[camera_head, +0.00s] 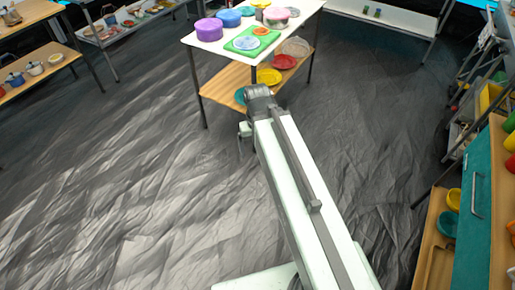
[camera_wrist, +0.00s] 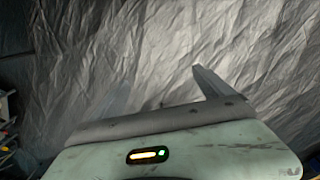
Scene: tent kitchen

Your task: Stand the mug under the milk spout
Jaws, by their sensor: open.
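I cannot pick out the mug or the milk spout for certain in either view. My gripper (camera_wrist: 162,90) shows in the wrist view with its two fingers spread wide apart and nothing between them. Behind the fingers is only creased grey sheeting. In the head view my arm reaches forward over the floor, and its end is short of the white-topped table (camera_head: 204,46). The gripper is mostly hidden there beneath the arm's end.
The white-topped table carries a purple round container (camera_head: 209,29), a blue one (camera_head: 229,18) and a green board (camera_head: 237,49); its lower shelf holds a red plate (camera_head: 284,62). Pots (camera_head: 35,68) stand on the left bench. A teal cabinet (camera_head: 474,215) borders the right. The floor between is clear.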

